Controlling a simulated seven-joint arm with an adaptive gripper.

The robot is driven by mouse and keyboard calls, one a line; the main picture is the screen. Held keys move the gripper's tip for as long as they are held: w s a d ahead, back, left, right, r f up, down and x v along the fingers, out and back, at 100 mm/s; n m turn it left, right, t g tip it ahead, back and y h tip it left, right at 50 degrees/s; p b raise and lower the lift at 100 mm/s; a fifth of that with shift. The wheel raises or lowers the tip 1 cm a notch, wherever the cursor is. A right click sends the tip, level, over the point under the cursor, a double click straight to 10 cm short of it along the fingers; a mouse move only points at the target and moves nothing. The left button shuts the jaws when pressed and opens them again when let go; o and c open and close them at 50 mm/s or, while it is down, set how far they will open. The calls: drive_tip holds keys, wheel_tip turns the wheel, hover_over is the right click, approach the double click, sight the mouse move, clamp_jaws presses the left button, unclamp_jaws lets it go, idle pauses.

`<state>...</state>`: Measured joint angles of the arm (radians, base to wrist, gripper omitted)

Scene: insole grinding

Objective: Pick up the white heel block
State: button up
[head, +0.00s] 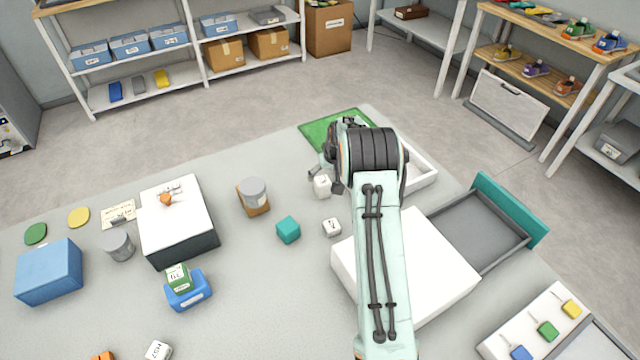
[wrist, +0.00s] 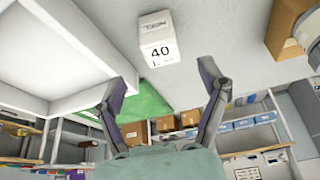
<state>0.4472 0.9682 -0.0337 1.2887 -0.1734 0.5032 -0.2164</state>
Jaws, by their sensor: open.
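A white block (head: 322,186) with dark marks stands upright on the grey table, just left of the white tray. In the wrist view the white block (wrist: 158,40) shows a face marked "40 L" and lies ahead of my fingertips, between their lines. My gripper (wrist: 163,78) is open, with nothing between its fingers. In the head view my gripper (head: 318,172) is beside the block, partly hidden behind my arm. A second small white block (head: 332,227) with a dark mark lies nearer the camera.
The white tray (head: 422,178) and green mat (head: 318,136) are close to my gripper. A teal cube (head: 288,230) and a grey can on a brown base (head: 253,196) stand to the left. A large white box (head: 440,262) lies under my arm. The table between is clear.

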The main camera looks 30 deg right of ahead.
sight(322, 180)
drive_tip(key=x, duration=0.5)
drive_tip(key=shift+a+f, duration=0.1)
drive_tip(key=c, duration=1.3)
